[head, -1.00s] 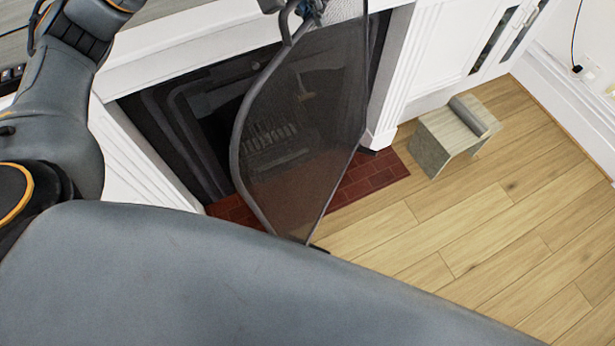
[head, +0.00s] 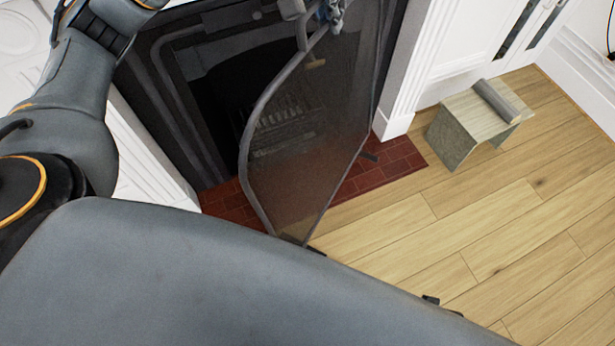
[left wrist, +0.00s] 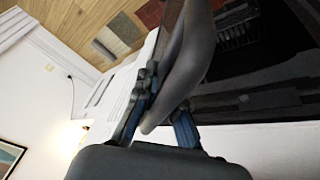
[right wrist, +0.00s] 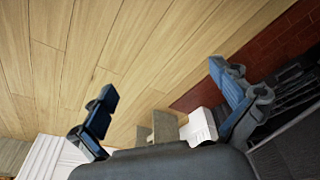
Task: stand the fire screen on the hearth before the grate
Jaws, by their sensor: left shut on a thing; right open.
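The fire screen (head: 305,140), a dark mesh panel in a grey curved frame, hangs tilted in the middle of the head view. My left gripper (head: 328,14) is shut on its upper frame, which also shows in the left wrist view (left wrist: 185,65). The hearth (head: 392,168) is a strip of red brick, partly behind the screen. The grate (head: 275,115) shows dimly through the mesh inside the dark fireplace. The screen's lower end is partly hidden by my arm, so I cannot tell whether it touches the floor. My right gripper (right wrist: 165,90) is open and empty above the wooden floor.
A small stool-like block (head: 470,125) with a grey roll on top stands on the floor right of the hearth. White fireplace surround (head: 408,85) and cabinets border the hearth.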

